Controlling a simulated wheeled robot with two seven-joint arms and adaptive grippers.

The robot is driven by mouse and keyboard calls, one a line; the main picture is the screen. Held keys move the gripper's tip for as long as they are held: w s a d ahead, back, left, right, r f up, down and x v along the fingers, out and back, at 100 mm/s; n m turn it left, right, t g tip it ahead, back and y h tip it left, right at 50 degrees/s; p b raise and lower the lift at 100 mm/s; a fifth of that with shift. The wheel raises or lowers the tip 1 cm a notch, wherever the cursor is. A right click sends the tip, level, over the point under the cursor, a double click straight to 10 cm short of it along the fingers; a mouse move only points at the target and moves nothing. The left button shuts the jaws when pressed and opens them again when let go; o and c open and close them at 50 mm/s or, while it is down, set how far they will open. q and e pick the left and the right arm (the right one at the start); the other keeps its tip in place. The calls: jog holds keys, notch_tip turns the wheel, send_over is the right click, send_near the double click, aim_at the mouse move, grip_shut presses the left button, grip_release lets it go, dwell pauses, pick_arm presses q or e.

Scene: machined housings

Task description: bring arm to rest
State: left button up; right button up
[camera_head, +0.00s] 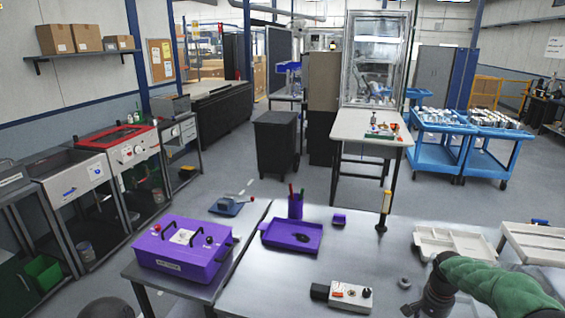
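My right arm comes in from the lower right in a green cover. Its dark end, with the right gripper (424,305), is low over the front right of the grey table (300,270). The fingers are small, dark and partly cut off by the bottom edge, so I cannot tell whether they are open or shut. I see nothing clearly held in them. A small grey ring-shaped part (404,282) lies on the table just left of this gripper. My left gripper is not in view.
A white control box (350,296) lies at the table front. A purple tray (291,237) and pen cup (295,206) stand behind. White trays (455,243) lie beyond my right arm. A purple box (182,250) is at left. The table middle is clear.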

jog(key=s+a+f+n+y+b, duration=0.2)
jog(key=s+a+f+n+y, duration=0.15)
jog(key=a+f, duration=1.5)
jog(key=s+a+f+n, duration=0.2)
jog(key=s+a+f, duration=0.3)
jog(key=s+a, duration=0.2)
jog(key=s+a+f+n+b, duration=0.1)
jog(key=s+a+f, duration=0.4)
jog(key=s+a, duration=0.3)
jog(key=s, duration=0.4)
jog(key=shift+f+n, duration=0.15)
jog(key=shift+n, duration=0.2)
jog(key=shift+s+y, duration=0.1)
jog(key=shift+y, duration=0.15)
